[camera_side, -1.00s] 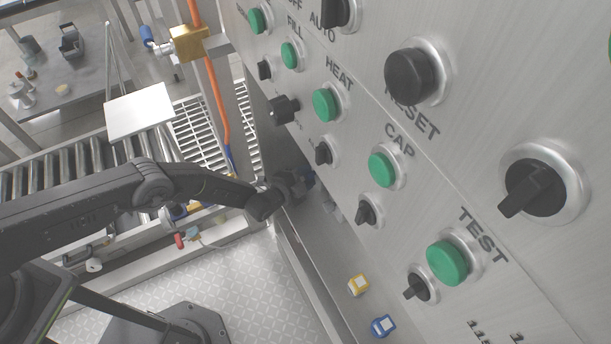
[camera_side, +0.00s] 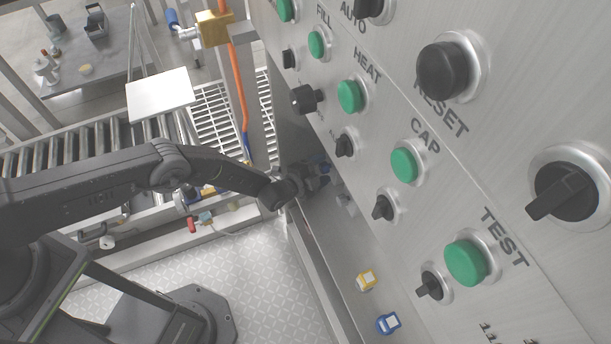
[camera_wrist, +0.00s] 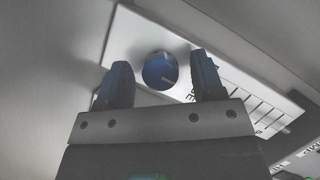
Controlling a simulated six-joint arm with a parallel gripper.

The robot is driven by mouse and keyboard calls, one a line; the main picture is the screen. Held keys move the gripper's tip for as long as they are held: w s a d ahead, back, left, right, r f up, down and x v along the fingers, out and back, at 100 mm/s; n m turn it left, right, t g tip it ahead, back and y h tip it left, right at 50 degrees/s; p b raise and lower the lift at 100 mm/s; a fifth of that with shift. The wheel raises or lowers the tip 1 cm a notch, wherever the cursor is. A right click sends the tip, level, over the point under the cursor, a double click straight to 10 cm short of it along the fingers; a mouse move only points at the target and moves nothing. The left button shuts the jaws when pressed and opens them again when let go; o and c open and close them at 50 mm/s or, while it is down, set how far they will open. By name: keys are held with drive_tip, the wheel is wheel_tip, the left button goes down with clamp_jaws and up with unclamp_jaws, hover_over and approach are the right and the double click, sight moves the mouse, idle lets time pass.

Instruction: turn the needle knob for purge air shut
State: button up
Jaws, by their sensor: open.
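The needle knob, a round blue knob (camera_wrist: 160,71) with a pale mark on its face, shows in the wrist view on a white plate with a scale and lettering. My gripper (camera_wrist: 160,78) is open. Its two dark fingers stand to the left and right of the knob in the picture, and neither is seen touching it. The plate's lettering is partly hidden by the right finger. In the side view my gripper (camera_side: 318,172) is at the lower part of the panel's far edge, with a bit of blue beside it; the knob cannot be made out clearly there.
The steel control panel (camera_side: 480,190) with green buttons and black switches fills the right side. A yellow tag (camera_side: 366,280) and a blue tag (camera_side: 387,324) are below it. A roller conveyor (camera_side: 60,150) and an orange hose (camera_side: 237,80) stand behind my arm.

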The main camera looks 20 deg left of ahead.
drive_tip(key=v, duration=1.3)
drive_tip(key=shift+s, duration=0.2)
drive_tip(key=shift+a+r, duration=0.1)
